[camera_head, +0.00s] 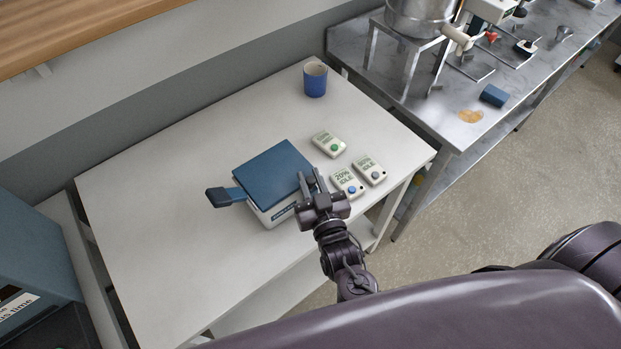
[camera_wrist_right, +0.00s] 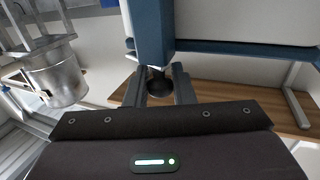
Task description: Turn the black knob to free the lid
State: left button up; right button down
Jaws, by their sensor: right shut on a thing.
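A low white box (camera_head: 268,217) with a flat blue lid (camera_head: 272,171) stands on the white table. A dark blue tab (camera_head: 226,197) sticks out from its left side. The lid lies flat on the box. My right gripper (camera_head: 313,183) is at the box's right front corner. In the right wrist view, the fingers (camera_wrist_right: 158,92) are shut on the round black knob (camera_wrist_right: 158,80), one on each side. A blue part (camera_wrist_right: 153,35) hangs down just behind the knob. In the head view the gripper hides the knob. My left gripper is in neither view.
Three small white devices with coloured buttons, one of them green-buttoned (camera_head: 329,144), lie right of the box. A blue cup (camera_head: 315,79) stands at the back. A steel bench (camera_head: 408,113) with equipment adjoins at right. The table's left part is clear.

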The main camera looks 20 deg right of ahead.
aim_at(312, 186)
jog(key=shift+m+h, duration=0.9)
jog(key=shift+h, duration=0.8)
jog(key=c, duration=1.3)
grip_release()
jog(key=s+b, duration=0.1)
jog(key=s, duration=0.1)
jog(key=s+b, duration=0.1)
jog(key=s, duration=0.1)
jog(key=s+a+b, duration=0.1)
jog(key=s, duration=0.1)
jog(key=shift+s+a+f, duration=0.1)
jog(key=shift+s, duration=0.3)
jog(key=shift+s+a, duration=0.1)
jog(key=shift+s, duration=0.4)
